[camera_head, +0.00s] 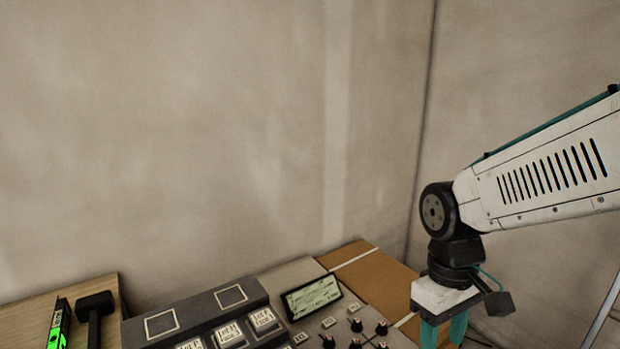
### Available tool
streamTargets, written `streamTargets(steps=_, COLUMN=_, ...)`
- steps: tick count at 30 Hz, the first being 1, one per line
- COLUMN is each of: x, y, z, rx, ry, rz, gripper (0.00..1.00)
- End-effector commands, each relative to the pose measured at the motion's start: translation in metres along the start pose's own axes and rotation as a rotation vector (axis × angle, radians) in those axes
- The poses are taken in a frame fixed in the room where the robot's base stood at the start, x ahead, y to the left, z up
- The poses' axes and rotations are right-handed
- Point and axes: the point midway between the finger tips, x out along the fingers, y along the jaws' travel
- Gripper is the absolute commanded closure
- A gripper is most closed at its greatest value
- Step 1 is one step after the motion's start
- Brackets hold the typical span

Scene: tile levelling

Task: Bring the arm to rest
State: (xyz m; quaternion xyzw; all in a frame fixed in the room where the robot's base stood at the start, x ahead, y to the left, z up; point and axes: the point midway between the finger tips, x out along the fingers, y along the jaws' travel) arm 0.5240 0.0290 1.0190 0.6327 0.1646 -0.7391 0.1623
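My arm comes in from the right edge of the head view, with a white vented link sloping down to a black wrist joint. My gripper (444,330) hangs below the wrist at the lower right, pointing down. Its two teal fingers run to the bottom edge of the picture, with a gap between the parts that show. The fingertips are cut off, so I cannot see what lies between or below them. The gripper is in front of a brown board (378,282).
A grey control console (290,275) with a small screen (312,297), labelled buttons and several black knobs stands at the bottom middle. A black mallet (95,305) and a green-and-black level (58,325) lie on a wooden surface (40,297) at lower left. Plain walls rise behind.

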Motion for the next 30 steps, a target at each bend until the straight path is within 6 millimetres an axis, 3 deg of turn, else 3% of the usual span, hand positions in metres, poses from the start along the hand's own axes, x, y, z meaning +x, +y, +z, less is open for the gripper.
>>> streamTargets(steps=1, x=-0.011, y=0.001, z=0.020, rx=0.080, ry=0.020, rz=0.002, gripper=0.50)
streamTargets(steps=6, x=-0.034, y=0.000, z=0.076, rx=0.313, ry=0.074, rz=0.002, gripper=0.50)
streamTargets(steps=12, x=-0.050, y=-0.001, z=0.118, rx=0.430, ry=0.180, rz=0.015, gripper=0.50)
streamTargets(steps=18, x=-0.061, y=0.003, z=0.130, rx=0.464, ry=0.259, rz=0.032, gripper=0.50)
streamTargets(steps=30, x=-0.062, y=0.004, z=0.131, rx=0.470, ry=0.264, rz=0.033, gripper=0.50)
